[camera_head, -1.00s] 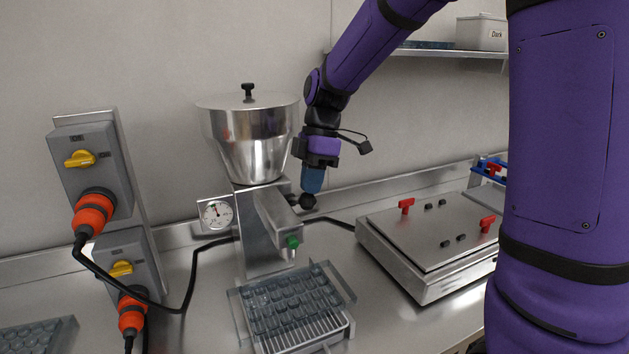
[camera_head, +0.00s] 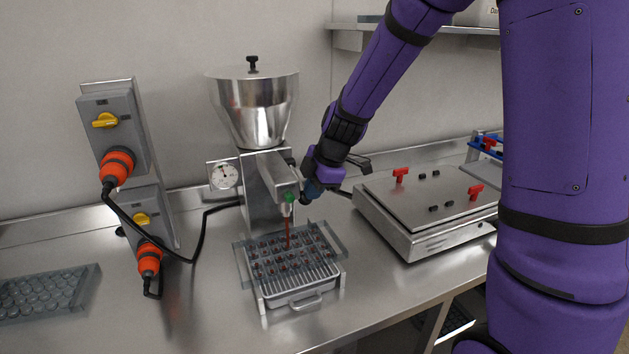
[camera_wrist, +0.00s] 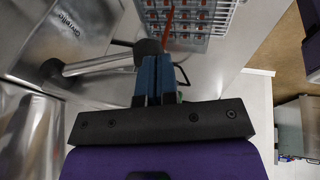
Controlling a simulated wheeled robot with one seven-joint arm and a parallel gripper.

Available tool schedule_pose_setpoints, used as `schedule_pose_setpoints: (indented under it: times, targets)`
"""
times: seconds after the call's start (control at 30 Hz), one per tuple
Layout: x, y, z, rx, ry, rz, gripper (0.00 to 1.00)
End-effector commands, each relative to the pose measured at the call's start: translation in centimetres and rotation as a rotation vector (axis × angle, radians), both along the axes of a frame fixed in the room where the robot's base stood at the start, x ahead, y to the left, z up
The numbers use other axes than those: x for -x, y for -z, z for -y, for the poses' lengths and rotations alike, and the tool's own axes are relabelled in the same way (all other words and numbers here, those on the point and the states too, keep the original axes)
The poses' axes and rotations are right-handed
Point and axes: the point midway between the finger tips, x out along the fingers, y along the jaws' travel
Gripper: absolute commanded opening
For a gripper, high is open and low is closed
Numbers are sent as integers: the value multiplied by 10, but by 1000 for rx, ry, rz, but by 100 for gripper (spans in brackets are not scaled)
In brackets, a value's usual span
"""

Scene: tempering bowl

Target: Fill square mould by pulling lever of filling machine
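The filling machine (camera_head: 253,115) is a steel hopper on a stand with a spout (camera_head: 288,206). A thin red-brown stream runs from the spout into the clear square mould (camera_head: 241,262) on the grate below. Many cavities show brown filling. The mould and stream also show at the top of the wrist view. The lever (camera_wrist: 97,65) ends in a dark round knob (camera_wrist: 148,47). My gripper (camera_wrist: 156,62) has its blue fingers shut together, tips against or very near the knob; contact is partly hidden. In the head view my gripper (camera_head: 309,190) is right of the spout.
A steel vibrating-table-like box (camera_head: 430,205) with red knobs stands right. Another clear mould (camera_head: 45,292) lies at far left. Grey switch boxes (camera_head: 112,135) with orange plugs and a black cable stand left of the machine. Bare counter (camera_head: 210,315) lies in front.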

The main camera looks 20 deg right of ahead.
Motion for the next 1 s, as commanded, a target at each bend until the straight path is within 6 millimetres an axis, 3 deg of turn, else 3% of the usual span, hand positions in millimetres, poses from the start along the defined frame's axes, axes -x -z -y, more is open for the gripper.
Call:
schedule_pose_setpoints:
  times: [0.33,1.0]
  targets:
    - [0,14,0,0,-1,-5,0]
    - [2,18,-1,0,-3,-13,0]
